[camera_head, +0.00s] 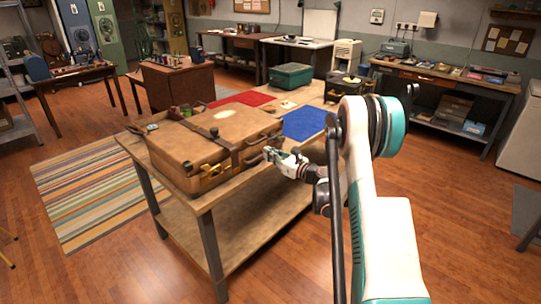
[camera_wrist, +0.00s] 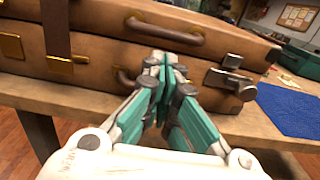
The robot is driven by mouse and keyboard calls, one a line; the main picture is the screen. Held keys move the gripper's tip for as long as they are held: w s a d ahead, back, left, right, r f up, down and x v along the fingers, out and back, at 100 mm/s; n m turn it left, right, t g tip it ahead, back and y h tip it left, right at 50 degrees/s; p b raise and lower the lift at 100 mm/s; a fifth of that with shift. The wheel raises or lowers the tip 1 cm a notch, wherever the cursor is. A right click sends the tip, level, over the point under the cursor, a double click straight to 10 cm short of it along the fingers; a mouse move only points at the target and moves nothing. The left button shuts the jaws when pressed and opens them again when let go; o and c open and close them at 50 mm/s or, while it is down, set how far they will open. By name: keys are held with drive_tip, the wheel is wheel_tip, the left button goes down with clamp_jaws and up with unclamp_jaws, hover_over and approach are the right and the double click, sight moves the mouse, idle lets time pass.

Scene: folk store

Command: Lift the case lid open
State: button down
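The brown leather case (camera_head: 200,150) lies flat on a wooden workbench, with its lid (camera_head: 222,122) down. In the wrist view the lid's front side (camera_wrist: 100,22) carries a curved brown handle (camera_wrist: 168,30). A metal latch (camera_wrist: 230,76) is on the right of the front, and a brass latch (camera_wrist: 66,62) with a dark strap is on the left. My gripper (camera_head: 270,153) is at the case's front right side. In the wrist view its teal fingers (camera_wrist: 167,70) are together in front of the seam, below the handle. The fingertips hide part of the seam; contact is unclear.
The workbench (camera_head: 250,183) also holds a blue mat (camera_head: 304,123), a red mat (camera_head: 240,99) and a green box (camera_head: 290,76). A dark toolbox (camera_head: 347,86) stands at its far right. Small items lie behind the case. Wooden floor is open around the bench.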

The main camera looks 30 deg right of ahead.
drive_tip(key=shift+w+a, duration=0.1)
drive_tip(key=shift+w, duration=0.1)
drive_tip(key=shift+w+a, duration=0.1)
drive_tip(key=shift+w, duration=0.2)
drive_tip(key=shift+w+a, duration=0.1)
drive_tip(key=shift+w, duration=0.2)
drive_tip(key=shift+w+a, duration=0.15)
drive_tip(key=shift+w, duration=0.2)
drive_tip(key=shift+x, duration=1)
drive_tip(key=shift+w+a, duration=0.1)
drive_tip(key=shift+w, duration=0.2)
drive_tip(key=shift+x, duration=0.9)
drive_tip(key=shift+s, duration=0.35)
